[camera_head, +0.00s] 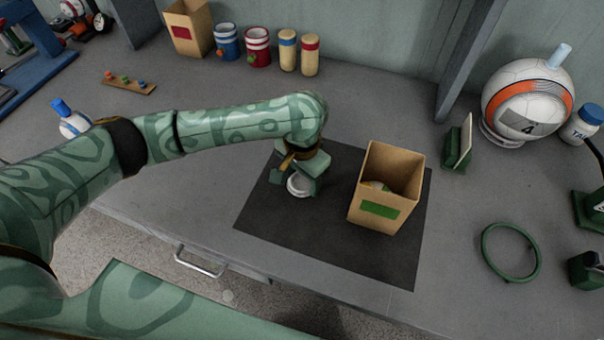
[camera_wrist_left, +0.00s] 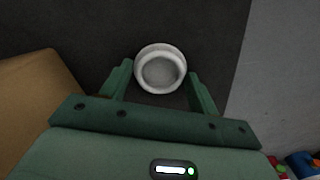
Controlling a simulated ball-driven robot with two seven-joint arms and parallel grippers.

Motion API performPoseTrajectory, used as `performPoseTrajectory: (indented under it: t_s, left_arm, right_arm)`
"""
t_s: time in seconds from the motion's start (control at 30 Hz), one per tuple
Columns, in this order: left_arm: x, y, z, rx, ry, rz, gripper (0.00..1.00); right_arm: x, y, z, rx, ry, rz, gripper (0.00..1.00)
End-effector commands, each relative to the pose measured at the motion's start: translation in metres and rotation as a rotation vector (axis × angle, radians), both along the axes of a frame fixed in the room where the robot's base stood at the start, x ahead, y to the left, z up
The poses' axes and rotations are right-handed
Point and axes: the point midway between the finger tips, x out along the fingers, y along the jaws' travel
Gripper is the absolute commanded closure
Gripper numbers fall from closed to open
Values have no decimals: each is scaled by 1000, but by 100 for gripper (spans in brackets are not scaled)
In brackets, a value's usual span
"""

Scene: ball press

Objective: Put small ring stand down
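The small ring stand (camera_head: 299,186) is a white, round, cup-like piece over the dark mat (camera_head: 268,226). In the left wrist view it (camera_wrist_left: 160,73) sits between the two fingertips, its open top facing the camera. My left gripper (camera_head: 297,178) points down, with a finger on each side of the stand; it also shows in the left wrist view (camera_wrist_left: 160,80). The fingers look shut on the stand's sides. The stand is at or just above the mat; whether it touches is unclear. My right gripper is out of view.
An open cardboard box with a green label (camera_head: 382,195) stands on the mat to the right. A green ring (camera_head: 485,250) lies farther right. A helmet-like ball (camera_head: 525,103) and small green stand (camera_head: 457,146) are at the right. Cans (camera_head: 257,46) stand behind. The mat's front is clear.

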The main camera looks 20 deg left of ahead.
Motion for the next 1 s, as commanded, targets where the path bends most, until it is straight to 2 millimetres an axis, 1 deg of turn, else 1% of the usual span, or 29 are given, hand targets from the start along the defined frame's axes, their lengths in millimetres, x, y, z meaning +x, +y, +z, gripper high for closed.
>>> performPoseTrajectory:
  t_s: [0.03, 0.07, 0.4, 0.47, 0.57, 0.7, 0.8, 0.9, 1.0]
  left_arm:
    - [0, 0, 1, 0, 0, 0, 26]
    - [0, 0, 0, 0, 0, 0, 18]
    - [0, 0, 3, -1, -2, -2, 18]
    - [1, 0, 14, 0, -4, -1, 18]
    - [1, 0, 37, 0, -8, 0, 18]
    - [1, 0, 73, 0, -9, 0, 18]
    - [1, 0, 95, 0, -8, -1, 18]
    - [0, -1, 111, 1, -4, -1, 18]
    - [0, -1, 120, 0, -2, 0, 18]
  right_arm:
    - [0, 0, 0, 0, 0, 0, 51]
    - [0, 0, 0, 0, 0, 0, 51]
    - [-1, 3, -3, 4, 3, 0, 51]
    - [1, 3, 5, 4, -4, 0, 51]
    - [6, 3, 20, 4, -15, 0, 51]
    - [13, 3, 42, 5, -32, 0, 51]
    - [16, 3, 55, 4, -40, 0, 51]
    - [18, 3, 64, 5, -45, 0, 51]
    - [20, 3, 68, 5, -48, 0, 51]
